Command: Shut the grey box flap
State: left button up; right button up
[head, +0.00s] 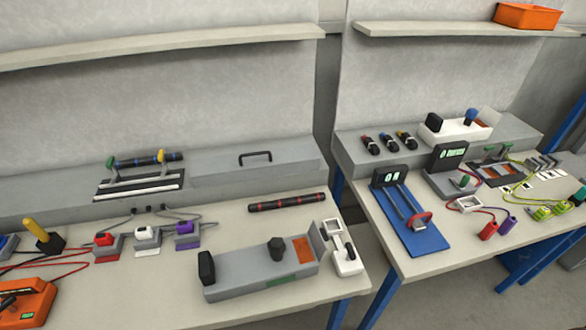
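The grey box (235,278) is a long, low unit near the front right of the left table. It has a black block on its left end, a round black knob on its top and an orange patch (303,250) towards its right end. A small grey flap (317,240) stands up at its right end, beside the orange patch, so it looks open. A white part with a square frame (345,258) is close to the right of the flap. Neither of my grippers shows in the head view.
A black-and-red rod (288,202) lies behind the grey box. A grey housing with a black handle (255,158) is at the back. Red, white and purple connectors (187,230) with cables are at left. A gap separates the right table (420,270), with its blue stand (412,225).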

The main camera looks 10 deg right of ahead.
aim_at(317, 237)
jog(key=u, duration=3.15)
jog(key=k, duration=1.85)
jog(key=z, duration=1.5)
